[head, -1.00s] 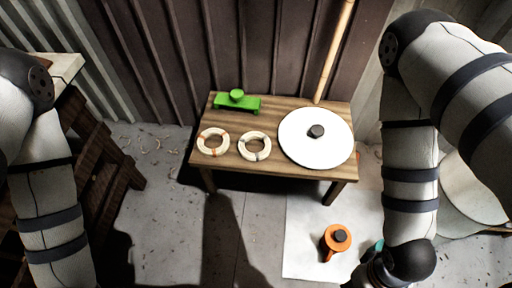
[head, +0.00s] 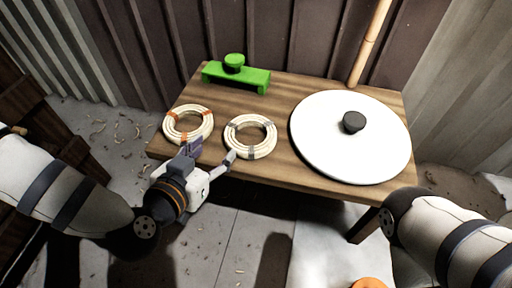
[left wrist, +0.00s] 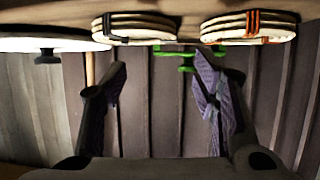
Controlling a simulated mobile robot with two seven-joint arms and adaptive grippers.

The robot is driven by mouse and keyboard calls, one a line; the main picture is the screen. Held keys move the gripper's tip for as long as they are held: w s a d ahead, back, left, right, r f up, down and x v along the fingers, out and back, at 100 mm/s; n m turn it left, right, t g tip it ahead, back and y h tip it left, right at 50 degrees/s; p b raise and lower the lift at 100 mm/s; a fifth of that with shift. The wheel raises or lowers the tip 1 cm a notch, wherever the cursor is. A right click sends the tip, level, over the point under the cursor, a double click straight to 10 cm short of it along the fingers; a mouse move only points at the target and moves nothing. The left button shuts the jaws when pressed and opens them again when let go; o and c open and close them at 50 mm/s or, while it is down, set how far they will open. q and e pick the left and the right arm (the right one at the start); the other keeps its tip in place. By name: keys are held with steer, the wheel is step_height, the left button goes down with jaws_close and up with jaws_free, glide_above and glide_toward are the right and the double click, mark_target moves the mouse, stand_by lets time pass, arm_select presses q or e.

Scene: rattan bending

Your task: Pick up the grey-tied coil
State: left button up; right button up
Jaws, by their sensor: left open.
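The grey-tied coil (head: 250,136) is a pale rattan ring with grey ties, flat on the wooden table left of the white disc. It also shows in the left wrist view (left wrist: 136,28), at the upper left of that upside-down picture. The orange-tied coil (head: 188,124) lies to its left and shows in the left wrist view (left wrist: 250,27) too. My left gripper (head: 213,151) is open and empty at the table's front edge. One fingertip is near the grey-tied coil's front-left rim; I cannot tell whether it touches. My right gripper is out of view.
The wooden table (head: 285,90) also holds a green stand (head: 240,77) at the back and a large white disc (head: 325,145) with a dark knob. A bamboo pole (head: 370,42) stands behind. An orange object (head: 369,284) shows at the bottom edge.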

mark_target(232, 129)
arm_select(q)
steer(key=b+x, duration=0.2)
steer(key=x, duration=0.2)
steer(key=b+x, duration=0.2)
steer(key=x, duration=0.1)
steer(key=b+x, duration=0.2)
steer(key=x, duration=0.2)
steer(key=shift+w+a+f, duration=0.15)
steer(key=shift+w+a, duration=0.05)
steer(key=shift+w, duration=0.3)
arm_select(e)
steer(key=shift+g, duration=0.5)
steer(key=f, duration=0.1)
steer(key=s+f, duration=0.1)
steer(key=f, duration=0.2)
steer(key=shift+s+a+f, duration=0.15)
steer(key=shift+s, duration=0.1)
arm_select(q)
steer(key=shift+c, duration=0.5)
jaws_close()
